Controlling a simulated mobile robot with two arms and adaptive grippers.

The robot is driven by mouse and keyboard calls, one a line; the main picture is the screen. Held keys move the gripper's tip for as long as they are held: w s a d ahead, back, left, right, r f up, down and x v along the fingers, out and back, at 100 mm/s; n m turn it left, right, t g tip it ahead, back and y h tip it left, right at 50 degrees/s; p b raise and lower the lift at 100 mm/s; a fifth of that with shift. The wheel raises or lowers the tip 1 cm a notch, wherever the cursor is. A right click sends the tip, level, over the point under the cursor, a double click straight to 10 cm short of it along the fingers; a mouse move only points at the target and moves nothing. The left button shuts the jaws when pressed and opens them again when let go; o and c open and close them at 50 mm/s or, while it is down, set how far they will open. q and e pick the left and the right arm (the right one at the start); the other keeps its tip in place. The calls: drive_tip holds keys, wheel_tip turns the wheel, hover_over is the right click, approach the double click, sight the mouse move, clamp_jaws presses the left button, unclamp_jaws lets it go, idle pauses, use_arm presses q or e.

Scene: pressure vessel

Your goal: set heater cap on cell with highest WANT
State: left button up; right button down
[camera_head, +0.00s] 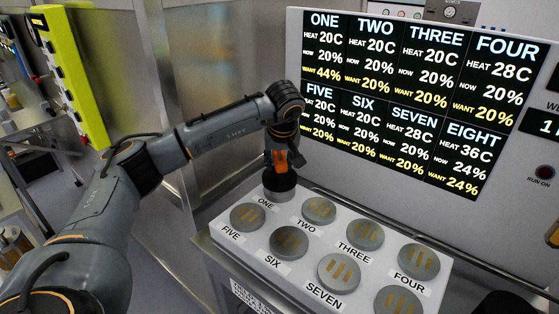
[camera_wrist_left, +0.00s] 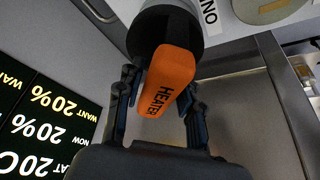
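The heater cap (camera_head: 280,183) is a dark round cap with an orange handle, at or just above cell ONE at the back left of the panel. The frames do not show whether it is fully seated. In the left wrist view the handle (camera_wrist_left: 170,80), marked HEATER, stands between my left gripper's fingers (camera_wrist_left: 160,92), which look closed against its sides. My left gripper (camera_head: 282,157) points down over cell ONE. The display (camera_head: 400,100) shows WANT 44% for ONE, 24% for EIGHT and 20% for the others. My right gripper is not visible.
The white panel (camera_head: 303,265) holds several grey round cells with gold bars, including cell TWO (camera_head: 319,210) and cell FIVE (camera_head: 247,217), all uncovered. The display wall rises close behind. A yellow-green rack (camera_head: 72,75) stands at the far left.

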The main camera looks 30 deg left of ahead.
use_arm(q)
drive_tip(key=shift+o, duration=0.4)
drive_tip(key=shift+r, duration=0.3)
drive_tip(key=b+v, duration=0.2)
drive_tip(key=v, duration=0.9)
drive_tip(key=shift+s+d+r, duration=0.1)
drive_tip(key=shift+s+r, duration=0.05)
drive_tip(key=shift+r, duration=0.2)
